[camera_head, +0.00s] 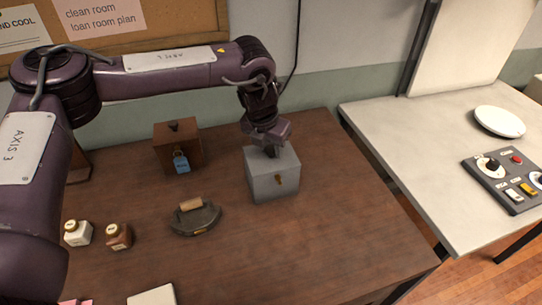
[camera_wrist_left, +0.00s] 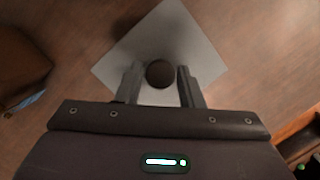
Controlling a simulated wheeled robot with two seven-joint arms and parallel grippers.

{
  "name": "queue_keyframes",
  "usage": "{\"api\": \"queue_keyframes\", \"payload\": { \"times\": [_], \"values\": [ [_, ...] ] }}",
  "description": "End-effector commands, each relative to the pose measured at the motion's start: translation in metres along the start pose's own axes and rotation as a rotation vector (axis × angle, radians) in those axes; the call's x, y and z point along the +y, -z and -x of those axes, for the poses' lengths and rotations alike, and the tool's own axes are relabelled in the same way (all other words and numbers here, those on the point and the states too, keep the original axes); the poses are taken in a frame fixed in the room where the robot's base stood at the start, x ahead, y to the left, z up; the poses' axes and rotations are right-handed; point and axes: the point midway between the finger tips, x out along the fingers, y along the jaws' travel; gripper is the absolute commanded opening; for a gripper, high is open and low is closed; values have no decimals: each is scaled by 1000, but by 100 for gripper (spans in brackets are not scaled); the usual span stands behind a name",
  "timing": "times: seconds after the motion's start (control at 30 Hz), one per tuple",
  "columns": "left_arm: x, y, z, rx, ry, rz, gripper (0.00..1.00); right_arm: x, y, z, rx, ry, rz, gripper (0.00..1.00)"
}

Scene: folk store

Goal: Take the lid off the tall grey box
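My left gripper (camera_head: 271,150) is directly above the lid, pointing down. In the left wrist view its two fingers (camera_wrist_left: 160,78) are apart, one on each side of the knob, with a gap visible. My right gripper is in neither view.
A brown wooden box (camera_head: 178,150) with a blue tag stands to the left. A pale table (camera_head: 430,150) is at right. The table front right is clear.

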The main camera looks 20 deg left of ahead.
Motion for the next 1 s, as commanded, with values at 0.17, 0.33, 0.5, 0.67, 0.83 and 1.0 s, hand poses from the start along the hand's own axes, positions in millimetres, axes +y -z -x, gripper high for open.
{"api": "queue_keyframes", "payload": {
  "times": [0.17,0.33,0.5,0.67,0.83,1.0],
  "values": [
    [0,0,0,0,0,0,10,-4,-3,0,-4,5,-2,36],
    [0,0,0,-1,0,0,5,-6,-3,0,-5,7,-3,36],
    [0,-1,3,-2,1,0,5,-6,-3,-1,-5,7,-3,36],
    [0,-5,14,-3,2,1,5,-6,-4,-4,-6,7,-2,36],
    [0,-14,44,-6,2,1,5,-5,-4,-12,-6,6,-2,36],
    [-1,-28,93,-9,0,0,5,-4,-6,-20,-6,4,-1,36]
  ]
}}
